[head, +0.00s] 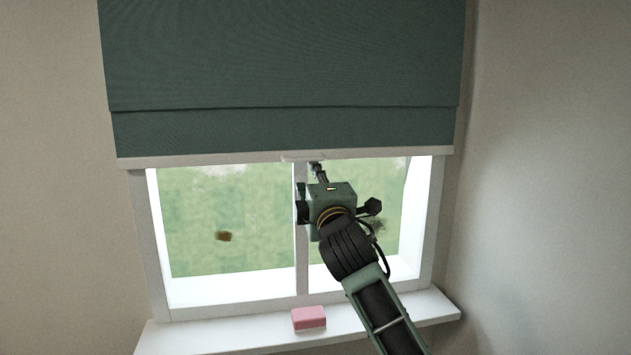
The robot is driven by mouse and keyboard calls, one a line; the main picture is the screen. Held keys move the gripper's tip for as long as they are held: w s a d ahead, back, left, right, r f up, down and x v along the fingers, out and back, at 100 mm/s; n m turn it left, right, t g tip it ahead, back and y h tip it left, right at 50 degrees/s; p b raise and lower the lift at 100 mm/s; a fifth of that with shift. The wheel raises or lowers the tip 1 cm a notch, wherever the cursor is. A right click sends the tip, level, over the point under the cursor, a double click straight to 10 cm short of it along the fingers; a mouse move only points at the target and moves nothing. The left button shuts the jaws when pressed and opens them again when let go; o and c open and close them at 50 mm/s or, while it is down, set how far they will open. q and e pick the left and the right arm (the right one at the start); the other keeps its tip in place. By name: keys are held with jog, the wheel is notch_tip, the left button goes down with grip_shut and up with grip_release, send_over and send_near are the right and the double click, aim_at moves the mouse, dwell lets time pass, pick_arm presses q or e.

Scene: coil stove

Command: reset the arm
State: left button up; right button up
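My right arm comes up from the bottom right, in front of the window. Its gripper (316,167) points up, its small fingertips just below or at the pale tab (303,157) on the blind's bottom bar. The fingers are small and partly hidden behind the gripper body, so I cannot tell whether they are open or shut, or whether they touch the tab. The dark green blind (285,60) hangs over the upper part of the window. My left gripper is not in view.
A white window frame (301,240) with a centre bar stands behind my arm. A pink block (309,318) lies on the white sill (230,332), left of my arm. A plain wall (550,180) is on the right.

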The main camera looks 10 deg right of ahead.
jog(key=shift+f, duration=0.1)
notch_tip(320, 180, down, 34)
jog(key=w+d+m+g+b, duration=0.2)
jog(key=m+g+b, duration=0.1)
jog(key=m+g, duration=0.15)
jog(key=s+d+f+m+g+b, duration=0.15)
jog(key=s+f, duration=0.35)
jog(key=f, duration=0.7)
jog(key=s+d+f+m+g, duration=0.15)
jog(key=s+f, duration=0.25)
jog(key=f, duration=0.7)
jog(key=s+f+m+g+b, duration=0.1)
jog(key=s+f+g, duration=0.3)
jog(key=f, duration=0.8)
jog(key=s+d+f+m+g+b, duration=0.2)
jog(key=s+d+f+m+g, duration=0.1)
jog(key=s+f, duration=2.05)
jog(key=s+f+m+g, duration=0.1)
jog(key=s+f, duration=0.2)
jog(key=s, duration=0.8)
jog(key=s+d+f+m+g+b, duration=0.1)
jog(key=s+f, duration=0.3)
jog(key=s, duration=0.7)
jog(key=s+d+f+m+g, duration=0.1)
jog(key=s+f+m+g, duration=0.1)
jog(key=s, duration=1)
jog(key=shift+d+f+g+h, duration=0.25)
jog(key=shift+f+g+h, duration=0.15)
jog(key=shift+f, duration=0.3)
